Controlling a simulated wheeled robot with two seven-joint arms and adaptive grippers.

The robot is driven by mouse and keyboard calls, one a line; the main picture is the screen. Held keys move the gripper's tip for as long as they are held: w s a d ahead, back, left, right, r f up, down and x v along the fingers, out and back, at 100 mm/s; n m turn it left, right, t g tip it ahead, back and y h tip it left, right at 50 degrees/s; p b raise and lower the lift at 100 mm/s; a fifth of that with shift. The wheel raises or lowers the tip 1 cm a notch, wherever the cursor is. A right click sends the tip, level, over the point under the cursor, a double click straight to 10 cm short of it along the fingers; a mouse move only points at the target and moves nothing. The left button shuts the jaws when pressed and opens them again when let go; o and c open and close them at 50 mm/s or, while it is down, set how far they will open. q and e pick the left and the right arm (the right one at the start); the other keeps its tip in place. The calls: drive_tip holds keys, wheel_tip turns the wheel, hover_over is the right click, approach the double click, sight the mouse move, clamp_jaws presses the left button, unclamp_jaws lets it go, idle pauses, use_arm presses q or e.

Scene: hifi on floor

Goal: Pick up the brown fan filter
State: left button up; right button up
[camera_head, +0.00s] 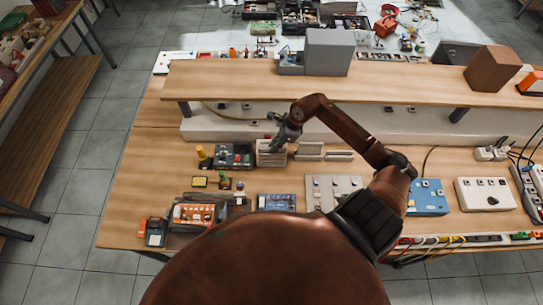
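My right arm reaches over the wooden bench, and its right gripper (277,145) points down at a beige-brown slotted block (270,158) on the bench, possibly the fan filter. The gripper's fingertips are at the block's top edge; whether they are open, or touch or hold it, is too small to tell. Two paler slotted pieces (309,153) lie just right of it. A plain brown box (493,68) sits on the shelf at the right. My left gripper is not in view.
A raised wooden shelf (230,85) runs behind the gripper. A black device with buttons (234,155) stands close left of the slotted block. An orange meter (194,214), a blue board (276,202) and a grey panel (333,188) lie nearer. Bare wood shows at the left.

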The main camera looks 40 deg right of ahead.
clamp_jaws()
drive_tip(key=shift+r+p, duration=0.3)
drive_tip(key=shift+p, duration=0.15)
wheel_tip(320, 180, up, 25)
idle(1.4)
drive_tip(key=shift+f+b, duration=0.15)
drive_tip(key=shift+b, duration=0.15)
